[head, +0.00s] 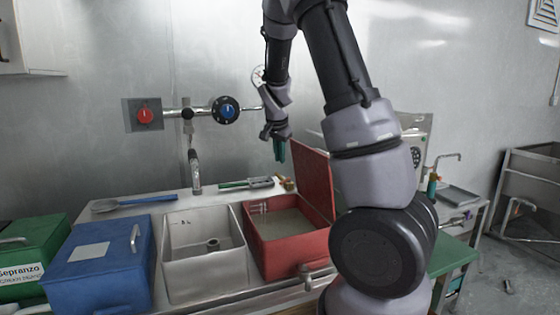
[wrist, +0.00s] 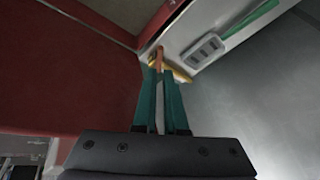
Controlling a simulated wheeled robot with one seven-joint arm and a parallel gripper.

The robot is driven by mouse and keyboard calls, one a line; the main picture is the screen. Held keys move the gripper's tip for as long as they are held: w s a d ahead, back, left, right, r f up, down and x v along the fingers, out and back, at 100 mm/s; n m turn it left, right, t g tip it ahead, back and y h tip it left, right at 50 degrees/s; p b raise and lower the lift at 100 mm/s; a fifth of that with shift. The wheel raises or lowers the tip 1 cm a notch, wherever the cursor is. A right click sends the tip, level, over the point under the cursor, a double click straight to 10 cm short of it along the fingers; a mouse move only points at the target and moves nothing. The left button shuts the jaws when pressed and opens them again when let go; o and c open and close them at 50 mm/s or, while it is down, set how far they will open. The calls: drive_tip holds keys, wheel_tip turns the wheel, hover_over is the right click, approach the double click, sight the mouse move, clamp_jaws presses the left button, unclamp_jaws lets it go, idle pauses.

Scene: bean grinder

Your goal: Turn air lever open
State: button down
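My gripper (head: 280,152) points down above the back of the counter, behind the red bin. Its teal fingers stand a little apart in the wrist view (wrist: 161,78), with a narrow gap and nothing clearly held. A small brass-yellow fitting (head: 287,184) sits on the counter below the fingertips. In the wrist view a yellow and orange piece (wrist: 160,57), perhaps the air lever, shows just beyond the fingertips, in line with the gap. I cannot tell whether it is touched or how it is turned.
The red bin (head: 285,255) has its lid (head: 312,180) raised close beside my gripper. A steel sink (head: 204,270) and a blue bin (head: 98,275) stand left of it. A green-handled tool (head: 245,184) lies behind. A red knob (head: 145,115) and blue dial (head: 226,110) are on the wall.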

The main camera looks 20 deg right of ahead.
sight(285, 181)
drive_tip(key=w+a+g+h, duration=0.1)
drive_tip(key=w+g+h, duration=0.1)
drive_tip(key=w+g, duration=0.3)
drive_tip(key=shift+t, duration=0.5)
drive_tip(key=x, duration=0.3)
drive_tip(key=w+x, duration=0.1)
drive_tip(key=x, duration=0.5)
drive_tip(key=shift+w+a+f, duration=0.1)
drive_tip(key=shift+w+f, duration=0.05)
drive_tip(key=shift+f, duration=0.15)
drive_tip(key=shift+s+n+t, duration=0.3)
drive_tip(key=shift+s+n, duration=0.05)
drive_tip(key=shift+n, duration=0.45)
drive_tip(key=shift+s+d+n, duration=0.3)
drive_tip(key=shift+d+n, duration=0.1)
drive_tip(key=shift+n, duration=0.3)
drive_tip(key=shift+s+d, duration=0.35)
drive_tip(key=shift+s, duration=0.1)
drive_tip(key=shift+s+d+f, duration=0.1)
drive_tip(key=shift+s+d, duration=0.05)
drive_tip(key=shift+s, duration=0.05)
drive_tip(key=shift+w, duration=0.1)
